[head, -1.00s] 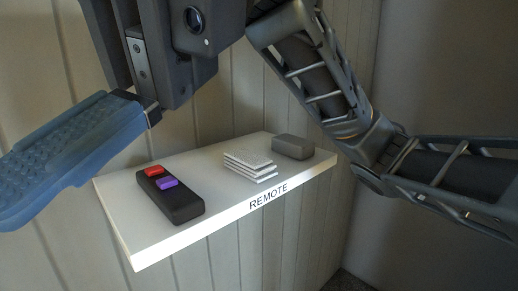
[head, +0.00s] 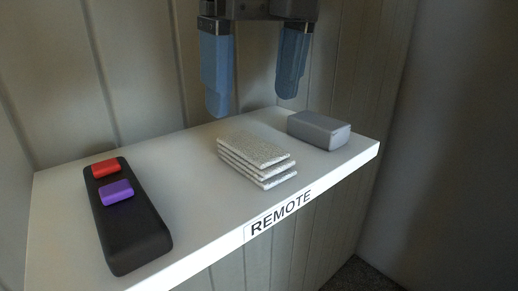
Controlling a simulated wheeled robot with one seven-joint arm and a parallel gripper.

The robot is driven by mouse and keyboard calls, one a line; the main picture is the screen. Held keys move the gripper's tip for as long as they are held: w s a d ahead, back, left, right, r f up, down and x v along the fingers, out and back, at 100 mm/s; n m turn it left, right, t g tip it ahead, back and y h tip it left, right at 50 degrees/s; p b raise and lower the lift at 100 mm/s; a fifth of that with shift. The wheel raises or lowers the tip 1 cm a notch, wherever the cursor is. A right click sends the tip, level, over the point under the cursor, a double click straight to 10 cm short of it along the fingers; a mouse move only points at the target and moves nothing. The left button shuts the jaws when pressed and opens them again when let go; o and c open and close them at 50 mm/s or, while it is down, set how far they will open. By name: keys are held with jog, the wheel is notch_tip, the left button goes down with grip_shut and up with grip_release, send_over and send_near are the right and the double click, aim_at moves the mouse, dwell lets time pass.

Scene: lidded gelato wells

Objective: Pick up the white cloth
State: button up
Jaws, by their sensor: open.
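The white cloth (head: 256,158) is a folded, layered stack lying flat on the middle of a white shelf (head: 200,215). My gripper (head: 249,97) points down above the back of the shelf, with its two blue fingers apart and nothing between them. The fingertips are above and behind the cloth in the head view and do not touch it. The cloth is fully in view.
A black remote (head: 133,225) with a red button (head: 106,169) and a purple button (head: 116,192) lies at the left of the shelf. A grey block (head: 318,130) sits right of the cloth. A panelled wall (head: 150,60) stands behind. The front edge is labelled REMOTE.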

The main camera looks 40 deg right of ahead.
aim_at(255, 145)
jog(key=shift+w+d+f+p, duration=0.1)
jog(key=shift+w+f, duration=0.05)
jog(key=shift+f, duration=1.05)
jog(key=shift+w+d+f+p, duration=0.1)
jog(key=shift+w+f, duration=0.05)
jog(key=shift+f, duration=1)
jog(key=shift+w+d+f+p, duration=0.1)
jog(key=shift+w+f, duration=0.05)
jog(key=shift+f, duration=1.05)
jog(key=shift+c, duration=0.5)
jog(key=c, duration=1)
jog(key=shift+r, duration=0.15)
notch_tip(255, 145, up, 10)
jog(key=shift+f, duration=0.1)
jog(key=o, duration=0.5)
jog(key=shift+c, duration=0.2)
jog(key=c, duration=0.8)
